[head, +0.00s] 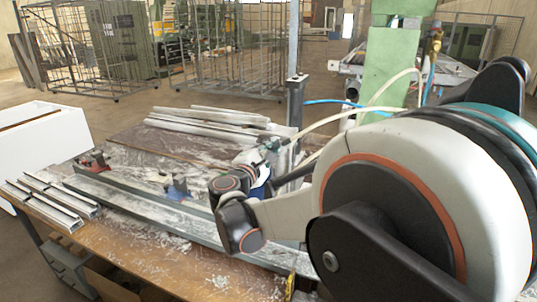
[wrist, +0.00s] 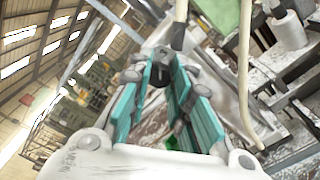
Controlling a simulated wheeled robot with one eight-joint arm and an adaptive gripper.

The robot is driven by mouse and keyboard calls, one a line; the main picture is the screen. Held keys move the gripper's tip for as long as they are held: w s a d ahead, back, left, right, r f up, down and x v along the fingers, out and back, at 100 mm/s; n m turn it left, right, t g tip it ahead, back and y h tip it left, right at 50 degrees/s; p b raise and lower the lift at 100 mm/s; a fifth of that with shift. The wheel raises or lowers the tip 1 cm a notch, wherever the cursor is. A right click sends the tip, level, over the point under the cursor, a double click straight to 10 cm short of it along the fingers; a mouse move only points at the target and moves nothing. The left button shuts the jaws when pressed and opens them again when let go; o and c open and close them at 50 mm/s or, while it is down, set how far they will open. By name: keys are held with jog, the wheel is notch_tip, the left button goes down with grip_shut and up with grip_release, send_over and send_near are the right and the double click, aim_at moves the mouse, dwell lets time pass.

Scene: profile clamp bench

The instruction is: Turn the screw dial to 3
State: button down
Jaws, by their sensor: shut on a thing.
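My gripper (wrist: 160,68) shows in the wrist view with its two teal fingers closed around a small dark part between the tips. This dark part (wrist: 158,74) appears to be the screw dial, but its marks and number cannot be read. The fingers hide much of it. In the head view my gripper is small and partly hidden behind my own arm, beside the grey clamp (head: 286,160) at the bench's back edge. The dial cannot be made out in that view.
A pale hose (head: 345,113) and a post (head: 295,105) stand close to my arm.

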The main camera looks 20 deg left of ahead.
jog(key=shift+m+b, duration=0.3)
jog(key=shift+m, duration=0.6)
jog(key=c, duration=1.4)
grip_release()
jog(key=s, duration=0.8)
jog(key=s+a, duration=0.1)
jog(key=s, duration=0.3)
